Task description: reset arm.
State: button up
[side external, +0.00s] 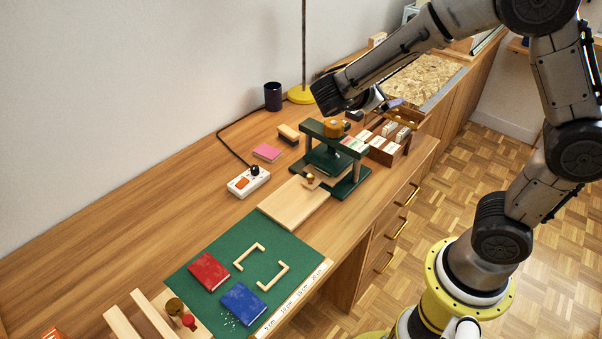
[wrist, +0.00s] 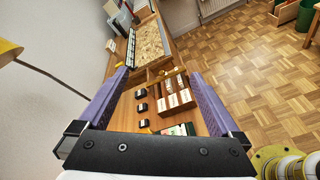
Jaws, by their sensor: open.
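My arm reaches in from the right in the side external view. My gripper (side external: 378,103) is above the back part of the wooden bench, near a dark green press (side external: 333,158). In the wrist view my gripper (wrist: 160,80) shows two purple fingers spread wide apart with nothing between them but the bench below. The fingertips are only partly visible in the side external view, behind the arm's end.
A wooden tray of labelled blocks (side external: 407,140) stands right of the press. A white control box (side external: 249,181), a dark mug (side external: 273,96) and a yellow lamp base (side external: 301,95) are on the bench. A red book (side external: 209,271) and blue book (side external: 243,303) lie on a green mat (side external: 203,246).

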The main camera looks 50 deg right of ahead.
jog(key=s+r+m+y, duration=0.2)
jog(key=s+m+y, duration=0.2)
jog(key=s, duration=0.4)
jog(key=s+a+f+m+t+y, duration=0.1)
jog(key=s+a+m+t+y, duration=0.1)
jog(key=a+y, duration=0.3)
jog(key=s+a+f+m+t+y, duration=0.1)
jog(key=s+a+m+t+y, duration=0.2)
jog(key=a, duration=0.7)
jog(key=s+m+y, duration=0.2)
jog(key=shift+s+f+m, duration=0.2)
jog(key=shift+f+m, duration=0.1)
